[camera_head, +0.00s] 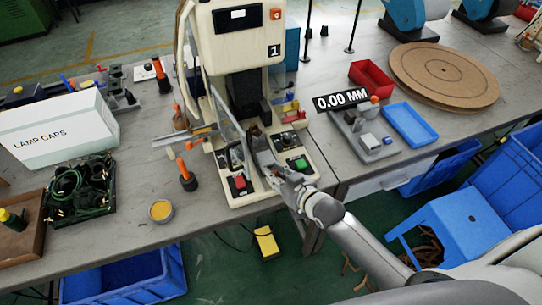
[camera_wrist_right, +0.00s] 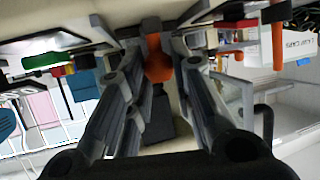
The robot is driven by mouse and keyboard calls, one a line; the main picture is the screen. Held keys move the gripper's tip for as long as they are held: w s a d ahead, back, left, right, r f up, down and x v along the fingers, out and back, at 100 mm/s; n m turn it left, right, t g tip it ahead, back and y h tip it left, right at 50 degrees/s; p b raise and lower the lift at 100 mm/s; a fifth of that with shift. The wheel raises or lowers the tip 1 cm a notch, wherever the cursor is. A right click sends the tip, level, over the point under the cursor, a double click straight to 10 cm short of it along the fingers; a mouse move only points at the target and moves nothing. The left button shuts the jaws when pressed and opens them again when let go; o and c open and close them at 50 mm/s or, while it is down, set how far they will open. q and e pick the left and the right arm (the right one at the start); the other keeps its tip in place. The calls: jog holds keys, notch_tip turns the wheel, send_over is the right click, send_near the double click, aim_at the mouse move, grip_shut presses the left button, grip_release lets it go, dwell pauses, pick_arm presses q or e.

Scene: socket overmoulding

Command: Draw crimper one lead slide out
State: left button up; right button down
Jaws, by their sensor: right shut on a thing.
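Crimper one (camera_head: 240,45) is the cream press marked 1, standing on the grey bench. My right gripper (camera_head: 262,150) reaches in from the lower right to the front of the press, between its two button boxes. In the right wrist view an orange knob (camera_wrist_right: 158,65) sits between the tips of my right gripper (camera_wrist_right: 157,75), which are shut on it. I take this knob to be the handle of the lead slide. A dark block (camera_wrist_right: 158,122) shows below it. In the head view my gripper hides the knob, so how far the slide is out cannot be told. My left gripper is not in view.
Button boxes with a red button (camera_head: 239,182) and a green button (camera_head: 300,163) flank my gripper closely. An orange-topped tool (camera_head: 186,175) stands left of the press. A gauge (camera_head: 365,135) and a blue tray (camera_head: 410,124) lie right. The floor before the bench holds a yellow pedal (camera_head: 266,243).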

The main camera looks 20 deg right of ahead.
jog(key=s+p, duration=0.1)
jog(key=s, duration=0.2)
jog(key=shift+s+d+r, duration=0.1)
jog(key=shift+s, duration=0.2)
jog(key=shift+f, duration=0.2)
jog(key=c, duration=1.6)
grip_release()
jog(key=shift+s, duration=0.1)
jog(key=shift+c, duration=0.2)
jog(key=o, duration=0.4)
jog(key=shift+s+r, duration=0.1)
jog(key=shift+s, duration=0.05)
jog(key=v, duration=1.2)
